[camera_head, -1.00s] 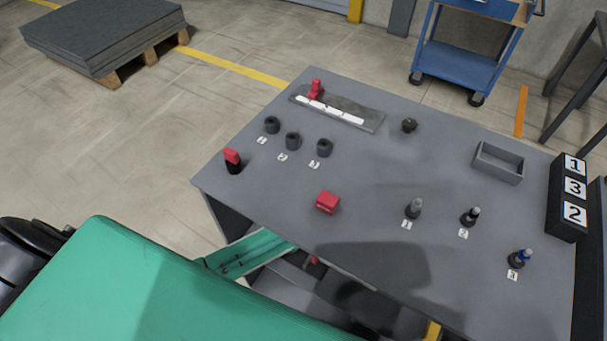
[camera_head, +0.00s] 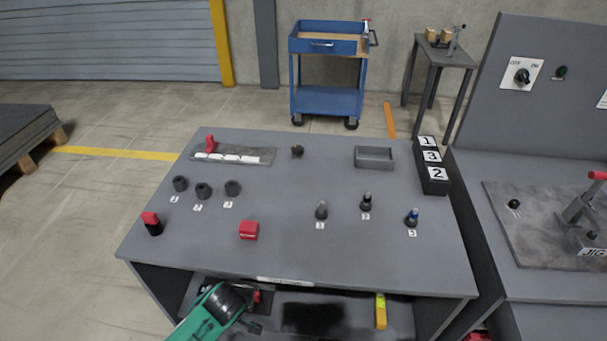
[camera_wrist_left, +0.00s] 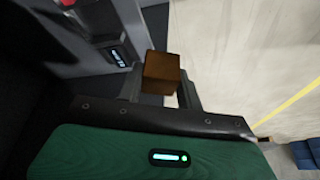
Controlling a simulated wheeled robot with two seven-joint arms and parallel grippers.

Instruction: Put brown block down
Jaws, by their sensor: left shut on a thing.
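A brown block (camera_wrist_left: 161,68) shows in the left wrist view, between the two fingers of my left gripper (camera_wrist_left: 161,86). The gripper is shut on it and holds it clear of the floor. In the head view a green arm link of mine (camera_head: 212,310) reaches in from the bottom left, below the table's front edge; the block is not visible there. My right gripper is in neither view.
A small stand (camera_head: 440,62) at the back holds tan blocks. A blue trolley (camera_head: 327,98) stands behind. Open floor lies left.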

